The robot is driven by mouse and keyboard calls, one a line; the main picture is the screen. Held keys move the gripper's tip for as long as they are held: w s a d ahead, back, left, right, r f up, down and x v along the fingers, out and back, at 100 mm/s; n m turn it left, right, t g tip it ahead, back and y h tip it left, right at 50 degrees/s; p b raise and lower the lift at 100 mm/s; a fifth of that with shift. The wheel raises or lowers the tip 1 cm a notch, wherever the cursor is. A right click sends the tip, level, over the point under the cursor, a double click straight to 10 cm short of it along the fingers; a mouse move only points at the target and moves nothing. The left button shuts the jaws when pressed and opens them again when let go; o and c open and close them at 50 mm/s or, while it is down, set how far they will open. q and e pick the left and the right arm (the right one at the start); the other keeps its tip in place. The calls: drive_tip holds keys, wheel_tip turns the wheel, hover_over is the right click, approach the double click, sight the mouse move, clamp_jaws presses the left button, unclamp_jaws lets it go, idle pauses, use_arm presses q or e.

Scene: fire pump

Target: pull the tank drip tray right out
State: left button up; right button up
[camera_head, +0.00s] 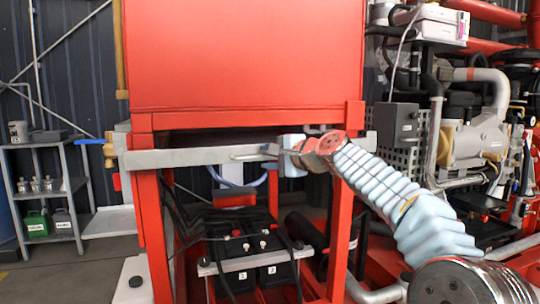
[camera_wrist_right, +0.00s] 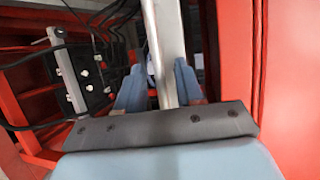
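The tank drip tray (camera_head: 190,157) shows as a long grey metal front across the red frame, just under the red tank. A thin handle (camera_head: 252,155) stands out from the middle of this front. My right gripper (camera_head: 285,155) is at the right end of the handle, and its wrist hides part of the tray front. In the right wrist view its two blue fingers (camera_wrist_right: 160,88) stand apart, with a grey metal strip (camera_wrist_right: 165,50) running between them. A gap shows beside the left finger. My left gripper is not in view.
The red tank (camera_head: 245,55) is directly above. Batteries (camera_head: 250,250) with black cables sit below inside the frame. A valve with a blue lever (camera_head: 92,142) is at the left end. A grey shelf (camera_head: 45,190) stands farther left; a pump (camera_head: 465,140) and pipes are at right.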

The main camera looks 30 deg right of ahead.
clamp_jaws()
idle(1.4)
